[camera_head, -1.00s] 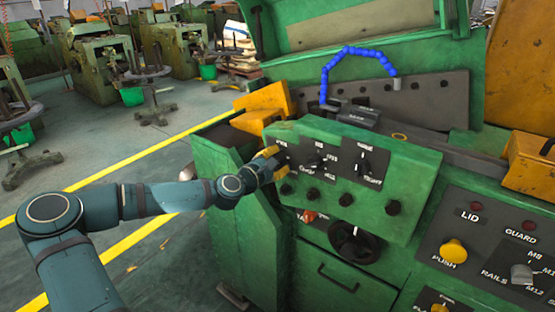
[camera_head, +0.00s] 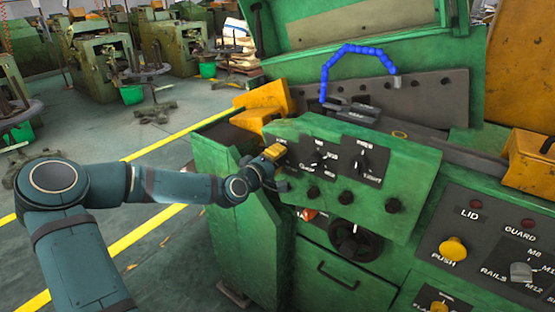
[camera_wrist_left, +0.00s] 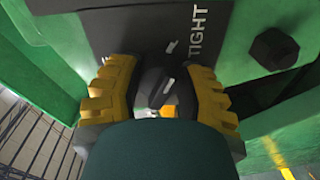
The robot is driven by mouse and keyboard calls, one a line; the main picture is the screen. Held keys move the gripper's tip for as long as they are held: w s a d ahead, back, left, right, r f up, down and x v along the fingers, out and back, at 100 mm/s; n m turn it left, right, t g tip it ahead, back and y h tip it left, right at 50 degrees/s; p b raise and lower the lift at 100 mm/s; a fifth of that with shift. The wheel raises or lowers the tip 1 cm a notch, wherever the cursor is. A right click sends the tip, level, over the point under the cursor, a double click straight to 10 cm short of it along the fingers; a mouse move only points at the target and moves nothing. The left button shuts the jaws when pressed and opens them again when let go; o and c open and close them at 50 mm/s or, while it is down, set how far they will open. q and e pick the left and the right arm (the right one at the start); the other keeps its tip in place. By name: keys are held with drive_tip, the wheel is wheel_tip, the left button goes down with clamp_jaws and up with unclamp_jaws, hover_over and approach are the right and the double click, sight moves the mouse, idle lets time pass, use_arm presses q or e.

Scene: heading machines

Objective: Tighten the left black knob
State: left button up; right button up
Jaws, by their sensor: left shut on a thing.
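My left gripper (camera_head: 276,156) is at the left end of the green machine's sloping panel (camera_head: 400,165). In the left wrist view its yellow-padded fingers (camera_wrist_left: 152,95) stand on both sides of the left black knob (camera_wrist_left: 153,84) and are shut on it. The word TIGHT and a white mark show on the dark plate (camera_wrist_left: 140,28) beside the knob. In the head view the gripper hides most of this knob. The middle black knob (camera_head: 318,158) and the right black knob (camera_head: 363,161) show to its right. My right gripper is not in view.
Several black bolts, one of them in the wrist view (camera_wrist_left: 274,48), stick out below the knobs. A black handwheel (camera_head: 355,242) sits lower down. A blue segmented hose (camera_head: 352,50) arches above the panel. A yellow push button (camera_head: 453,250) is at the right. Open floor lies left of the machine.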

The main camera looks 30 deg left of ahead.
use_arm(q)
drive_tip(key=shift+r+m, duration=0.1)
drive_tip(key=shift+m, duration=0.4)
drive_tip(key=o, duration=1.2)
drive_tip(key=shift+w, duration=0.1)
drive_tip(key=shift+s, duration=0.6)
drive_tip(key=s, duration=1.1)
drive_tip(key=shift+a+r, duration=0.25)
drive_tip(key=shift+r, duration=0.05)
drive_tip(key=shift+w, duration=0.1)
